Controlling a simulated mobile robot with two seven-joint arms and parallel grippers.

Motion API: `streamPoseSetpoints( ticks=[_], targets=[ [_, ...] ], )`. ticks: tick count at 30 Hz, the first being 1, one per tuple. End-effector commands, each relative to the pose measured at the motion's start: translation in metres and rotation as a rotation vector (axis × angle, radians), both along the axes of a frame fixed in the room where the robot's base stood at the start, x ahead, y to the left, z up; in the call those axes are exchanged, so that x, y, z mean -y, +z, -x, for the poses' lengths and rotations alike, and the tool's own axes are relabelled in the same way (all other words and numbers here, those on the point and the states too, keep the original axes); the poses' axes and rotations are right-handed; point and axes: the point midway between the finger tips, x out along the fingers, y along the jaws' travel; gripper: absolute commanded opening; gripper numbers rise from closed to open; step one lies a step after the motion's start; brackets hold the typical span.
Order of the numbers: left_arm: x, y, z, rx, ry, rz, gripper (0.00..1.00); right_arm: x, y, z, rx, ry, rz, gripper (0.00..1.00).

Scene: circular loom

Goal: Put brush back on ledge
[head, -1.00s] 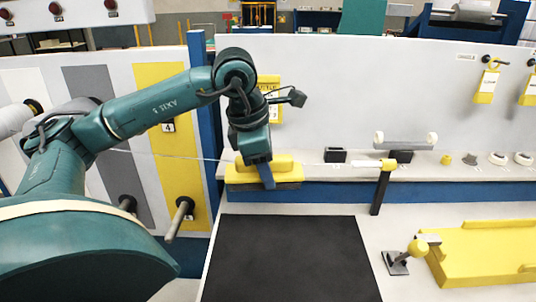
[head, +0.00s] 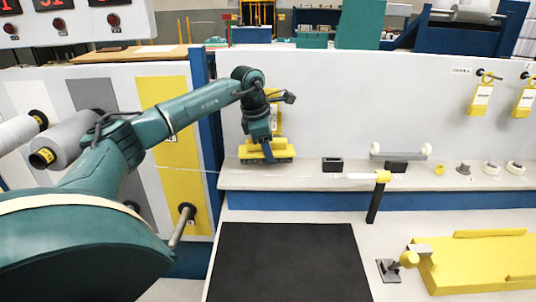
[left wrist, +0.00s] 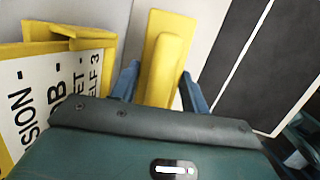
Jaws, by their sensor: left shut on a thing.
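The brush (head: 266,152) has a yellow back and handle and a darker underside. It is at the left end of the grey ledge (head: 300,178), at the ledge surface or just above it; I cannot tell if it touches. My left gripper (head: 266,155) comes down from above and is shut on the brush's yellow handle. In the left wrist view the yellow handle (left wrist: 166,65) stands between the two blue fingers of my left gripper (left wrist: 158,88). My right gripper is in neither view now.
A yellow job holder (left wrist: 62,80) is close beside the gripper in the left wrist view. A black block (head: 332,164) and a white-ended roller (head: 400,151) are farther right on the ledge. A thin thread runs to a yellow-topped post (head: 373,200). A black mat (head: 285,262) lies below.

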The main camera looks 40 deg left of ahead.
Motion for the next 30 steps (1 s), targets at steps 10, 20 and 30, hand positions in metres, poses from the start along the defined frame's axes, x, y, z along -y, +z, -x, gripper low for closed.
streamPoseSetpoints(
  ticks=[10, 20, 30],
  targets=[
    [-0.002, -0.034, -0.003, 0.0, 0.002, 0.002, 0.2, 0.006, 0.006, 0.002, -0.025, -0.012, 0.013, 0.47],
    [-0.002, -0.039, -0.003, 0.001, 0.001, 0.002, 0.2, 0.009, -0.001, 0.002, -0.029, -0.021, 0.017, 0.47],
    [-0.002, -0.038, -0.003, 0.001, 0.001, 0.001, 0.67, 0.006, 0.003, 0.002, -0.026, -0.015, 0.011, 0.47]
  ],
)
